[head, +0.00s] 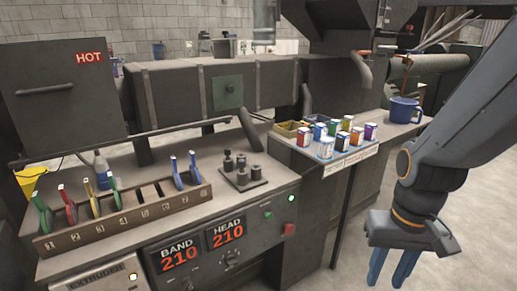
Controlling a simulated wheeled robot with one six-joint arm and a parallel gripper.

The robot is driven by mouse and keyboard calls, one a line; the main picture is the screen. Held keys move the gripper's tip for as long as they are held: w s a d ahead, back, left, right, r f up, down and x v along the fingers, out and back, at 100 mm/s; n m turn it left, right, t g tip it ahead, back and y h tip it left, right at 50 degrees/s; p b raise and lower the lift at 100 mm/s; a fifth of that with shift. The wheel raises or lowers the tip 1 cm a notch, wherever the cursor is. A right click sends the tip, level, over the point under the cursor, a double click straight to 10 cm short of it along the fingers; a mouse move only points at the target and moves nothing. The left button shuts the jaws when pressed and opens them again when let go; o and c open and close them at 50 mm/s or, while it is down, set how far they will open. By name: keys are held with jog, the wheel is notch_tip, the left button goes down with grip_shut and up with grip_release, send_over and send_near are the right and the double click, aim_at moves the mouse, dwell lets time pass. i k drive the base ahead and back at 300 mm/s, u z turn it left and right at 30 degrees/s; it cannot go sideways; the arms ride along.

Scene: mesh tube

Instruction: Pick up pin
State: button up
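No thing in view is marked as a pin. Several small dark metal pegs (241,160) stand upright on a flat dark plate (251,184) on the machine's bench top. They are the most pin-like things here, but I cannot tell whether one of them is the pin. My gripper (391,272) hangs at the lower right with its blue fingers pointing down. The fingers are apart with nothing seen between them. Their tips are near the bottom edge of the picture. My gripper is well to the right of the pegs and touches nothing visible.
A numbered brown rack (130,222) holds several coloured upright pieces, with bare slots in its middle. A long dark bar (130,133) crosses behind the rack.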

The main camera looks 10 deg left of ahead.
aim_at(227, 153)
jog(key=u, duration=0.05)
jog(key=i, duration=1)
jog(key=u, duration=0.85)
